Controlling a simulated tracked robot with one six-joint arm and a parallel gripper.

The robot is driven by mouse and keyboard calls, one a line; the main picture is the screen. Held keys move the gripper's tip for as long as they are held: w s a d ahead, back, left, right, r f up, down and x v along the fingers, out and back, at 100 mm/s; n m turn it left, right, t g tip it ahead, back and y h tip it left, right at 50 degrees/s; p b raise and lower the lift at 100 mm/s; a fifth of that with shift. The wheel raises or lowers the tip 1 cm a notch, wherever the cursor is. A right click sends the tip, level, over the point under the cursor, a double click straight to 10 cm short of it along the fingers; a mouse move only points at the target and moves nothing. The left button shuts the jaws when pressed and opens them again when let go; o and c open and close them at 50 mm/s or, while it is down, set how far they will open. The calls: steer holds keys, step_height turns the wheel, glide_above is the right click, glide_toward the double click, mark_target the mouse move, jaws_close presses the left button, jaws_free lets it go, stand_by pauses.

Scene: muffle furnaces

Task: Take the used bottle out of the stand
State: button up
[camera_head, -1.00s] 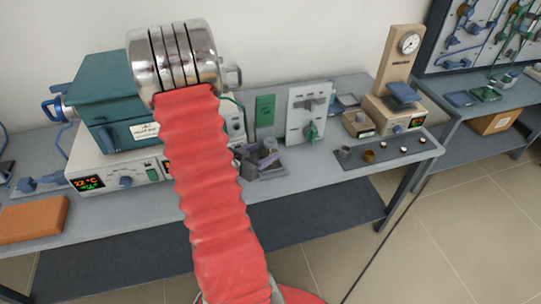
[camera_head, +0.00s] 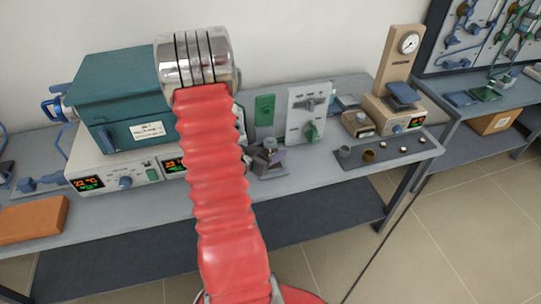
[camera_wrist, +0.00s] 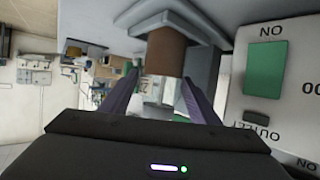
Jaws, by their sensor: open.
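A brown cylinder (camera_wrist: 166,52), which looks like the used bottle, shows in the wrist view, with its upper end in the picture against a grey block-like part (camera_wrist: 198,20), probably the stand. My gripper (camera_wrist: 158,80) is open, its two purple fingers pointing at the brown cylinder, one towards each side. I cannot tell whether the fingertips reach beside it or stop short. In the head view, a small dark grey stand (camera_head: 270,171) is on the bench right of my red arm, with purple finger parts close above it. The bottle cannot be made out there.
A teal furnace (camera_head: 115,90) sits on a white control unit (camera_head: 120,175) at left. A white panel with a green knob (camera_head: 305,112) stands behind the stand. A dark tray with small cups (camera_head: 395,150) lies at right. The wrist view shows a white panel with a green switch (camera_wrist: 265,70) close at right.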

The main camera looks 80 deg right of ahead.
steer(key=shift+c, duration=0.2)
steer(key=c, duration=1)
steer(key=shift+r, duration=0.2)
steer(key=shift+r, duration=1.15)
steer(key=w+a, duration=0.2)
steer(key=a, duration=0.3)
steer(key=w+a, duration=0.2)
steer(key=a, duration=0.4)
steer(key=w+a+r, duration=0.1)
steer(key=w+a, duration=0.1)
steer(key=a, duration=0.3)
steer(key=shift+w+a, duration=0.35)
